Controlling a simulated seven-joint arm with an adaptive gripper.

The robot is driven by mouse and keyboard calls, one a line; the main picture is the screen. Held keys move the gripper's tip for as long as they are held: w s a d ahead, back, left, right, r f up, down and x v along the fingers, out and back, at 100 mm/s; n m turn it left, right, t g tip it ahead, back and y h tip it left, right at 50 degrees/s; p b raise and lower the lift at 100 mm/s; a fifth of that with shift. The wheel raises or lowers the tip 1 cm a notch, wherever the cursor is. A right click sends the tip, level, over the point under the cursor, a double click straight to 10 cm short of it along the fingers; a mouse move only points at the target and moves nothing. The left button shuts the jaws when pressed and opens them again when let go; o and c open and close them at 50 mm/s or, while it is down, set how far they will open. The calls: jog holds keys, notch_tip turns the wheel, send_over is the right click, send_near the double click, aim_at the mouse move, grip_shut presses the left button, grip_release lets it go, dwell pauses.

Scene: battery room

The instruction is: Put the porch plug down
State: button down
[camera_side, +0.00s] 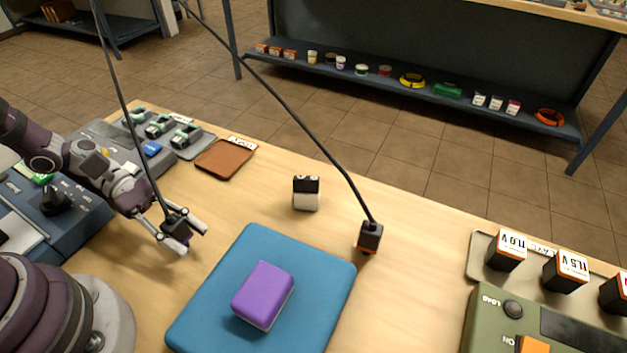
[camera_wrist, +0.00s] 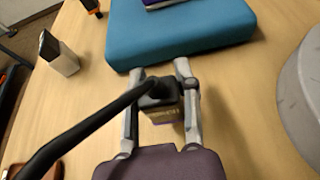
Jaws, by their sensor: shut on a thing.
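My gripper (camera_side: 188,238) is at the left of the table, beside the left edge of the blue pad. It is shut on a black plug (camera_side: 177,227) with a purple lower part and a black cable rising from its top. In the wrist view the plug (camera_wrist: 160,107) sits between the two fingers and carries a small label that I take for its name but cannot read surely. The plug is roughly upright and low over the wood. I cannot tell whether its underside touches the table.
The blue pad (camera_side: 215,317) carries a purple block (camera_side: 263,295). A second corded plug (camera_side: 370,238) with an orange base stands right of it. A black-and-white block (camera_side: 306,194) and a brown patch (camera_side: 225,158) lie behind. Bare wood (camera_side: 240,205) lies between.

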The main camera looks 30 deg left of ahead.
notch_tip(320, 180, up, 8)
jog(key=r, duration=0.1)
jog(key=w+d, duration=0.1)
jog(key=d, duration=0.1)
jog(key=w+d, duration=0.1)
jog(key=d, duration=0.1)
jog(key=w+d+f, duration=0.1)
jog(key=d, duration=0.1)
jog(key=shift+w+f, duration=0.1)
jog(key=shift+w, duration=0.3)
jog(key=d, duration=0.2)
jog(key=w+d, duration=0.1)
jog(key=d, duration=0.2)
jog(key=w+d, duration=0.1)
jog(key=d, duration=0.2)
jog(key=shift+w+d+f, duration=0.2)
jog(key=shift+d+f, duration=0.05)
jog(key=shift+f, duration=0.1)
jog(key=s+d+r, duration=0.1)
jog(key=s+d, duration=0.1)
jog(key=d, duration=0.7)
jog(key=s+d+r, duration=0.1)
jog(key=s+d, duration=0.1)
jog(key=d, duration=0.6)
jog(key=f, duration=0.8)
jog(key=shift+s+d+f, duration=0.15)
jog(key=shift+d+f, duration=0.15)
jog(key=shift+f, duration=0.45)
jog(key=shift+f, duration=0.1)
